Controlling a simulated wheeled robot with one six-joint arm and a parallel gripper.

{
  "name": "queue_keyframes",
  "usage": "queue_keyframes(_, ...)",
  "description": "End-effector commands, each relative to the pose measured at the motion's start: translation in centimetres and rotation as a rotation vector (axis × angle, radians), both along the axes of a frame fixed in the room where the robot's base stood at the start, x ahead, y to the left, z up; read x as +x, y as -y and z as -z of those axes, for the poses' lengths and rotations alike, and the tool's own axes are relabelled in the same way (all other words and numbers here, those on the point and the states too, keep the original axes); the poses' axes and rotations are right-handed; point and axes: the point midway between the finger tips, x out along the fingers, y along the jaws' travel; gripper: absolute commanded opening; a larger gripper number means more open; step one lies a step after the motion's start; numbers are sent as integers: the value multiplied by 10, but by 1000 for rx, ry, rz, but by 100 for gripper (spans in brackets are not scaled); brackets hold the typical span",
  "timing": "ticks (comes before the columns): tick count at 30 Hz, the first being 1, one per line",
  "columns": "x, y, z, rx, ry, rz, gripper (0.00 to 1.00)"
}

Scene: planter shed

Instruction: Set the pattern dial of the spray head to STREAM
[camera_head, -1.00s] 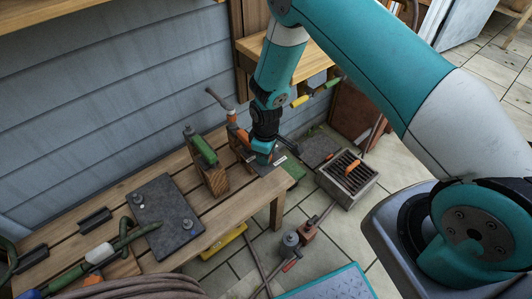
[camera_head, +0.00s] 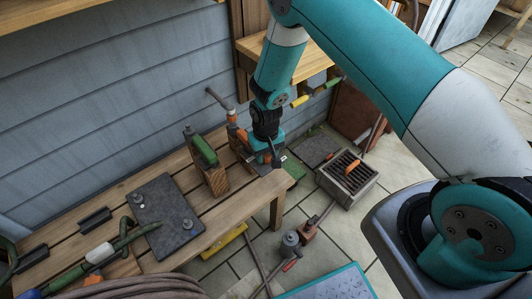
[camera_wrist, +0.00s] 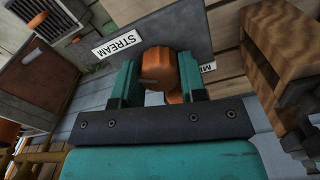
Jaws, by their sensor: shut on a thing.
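In the wrist view my gripper (camera_wrist: 158,84) is shut on the orange dial (camera_wrist: 157,66), with one teal finger on each side of it. Behind the dial is a grey plate (camera_wrist: 185,28). A white label reading STREAM (camera_wrist: 120,43) is left of the dial. A second label (camera_wrist: 208,67), partly hidden by the right finger, shows only its first letters. I cannot tell which label the dial points to.
A green-handled tool (camera_head: 203,150) stands at a wooden block (camera_head: 217,181) just left of my gripper. A dark slab (camera_head: 168,236) with knobs lies on the slatted bench (camera_head: 235,204). A grated box (camera_head: 348,176) stands on the floor to the right.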

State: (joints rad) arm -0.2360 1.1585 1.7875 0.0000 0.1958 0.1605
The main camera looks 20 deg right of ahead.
Motion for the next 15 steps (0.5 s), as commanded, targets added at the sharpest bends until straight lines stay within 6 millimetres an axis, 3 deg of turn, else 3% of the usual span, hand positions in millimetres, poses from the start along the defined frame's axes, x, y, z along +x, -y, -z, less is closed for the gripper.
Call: queue_keyframes(15,0,0,0,0,1,39,15)
